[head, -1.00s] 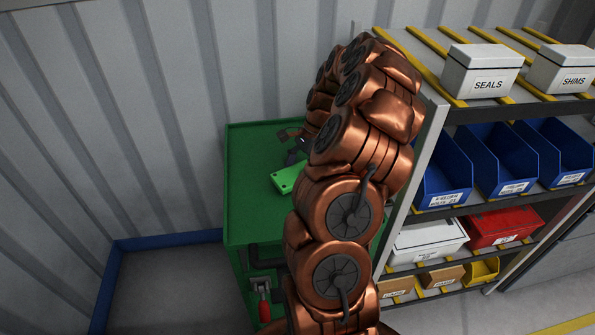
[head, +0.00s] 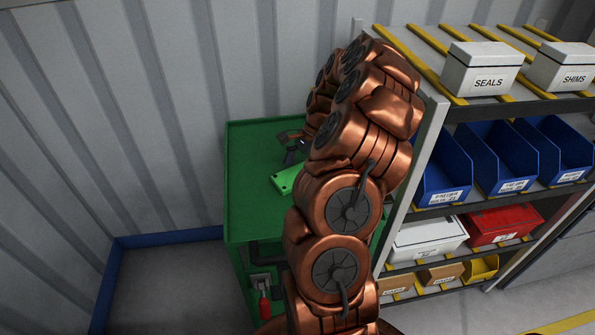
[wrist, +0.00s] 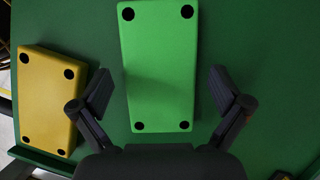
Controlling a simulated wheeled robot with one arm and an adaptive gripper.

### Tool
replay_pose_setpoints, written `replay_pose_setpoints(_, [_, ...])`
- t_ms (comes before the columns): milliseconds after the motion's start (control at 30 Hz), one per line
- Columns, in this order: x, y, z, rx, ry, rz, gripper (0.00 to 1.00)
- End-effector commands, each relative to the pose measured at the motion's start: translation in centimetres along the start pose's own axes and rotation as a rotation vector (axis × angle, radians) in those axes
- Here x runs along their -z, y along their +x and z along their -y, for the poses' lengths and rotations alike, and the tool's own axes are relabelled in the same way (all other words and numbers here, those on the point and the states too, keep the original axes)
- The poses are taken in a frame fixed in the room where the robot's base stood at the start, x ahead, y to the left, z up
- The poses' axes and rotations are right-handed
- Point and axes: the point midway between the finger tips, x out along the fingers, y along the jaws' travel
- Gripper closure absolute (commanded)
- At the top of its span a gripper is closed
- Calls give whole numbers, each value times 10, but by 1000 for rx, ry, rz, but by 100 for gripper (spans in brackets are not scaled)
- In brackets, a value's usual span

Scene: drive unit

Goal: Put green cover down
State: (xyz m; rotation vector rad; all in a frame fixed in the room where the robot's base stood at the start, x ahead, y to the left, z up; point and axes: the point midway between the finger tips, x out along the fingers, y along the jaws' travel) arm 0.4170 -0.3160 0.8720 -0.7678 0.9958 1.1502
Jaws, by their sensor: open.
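The bright green cover (wrist: 160,75) is a flat rectangular block with dark holes at its corners. It lies on the dark green bench top (wrist: 255,50). In the head view the green cover (head: 285,181) is partly hidden by my arm. My gripper (wrist: 160,92) is open, with one finger on each side of the cover's near end and a gap at both sides. In the head view only a small part of my gripper (head: 293,153) shows beside my copper arm.
A yellow block (wrist: 48,95) with corner holes lies left of the cover, near a raised edge. Right of the bench stands a shelf rack (head: 440,110) with blue bins (head: 500,155) and labelled boxes. A corrugated wall (head: 110,100) is behind.

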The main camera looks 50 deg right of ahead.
Motion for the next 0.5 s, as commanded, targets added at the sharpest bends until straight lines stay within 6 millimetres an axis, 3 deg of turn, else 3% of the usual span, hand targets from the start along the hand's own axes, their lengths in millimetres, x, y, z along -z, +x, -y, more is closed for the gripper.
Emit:
replay_pose_setpoints(167, [0,-7,1,3,0,-2,0])
replay_pose_setpoints(500, [1,-57,2,5,0,-4,0])
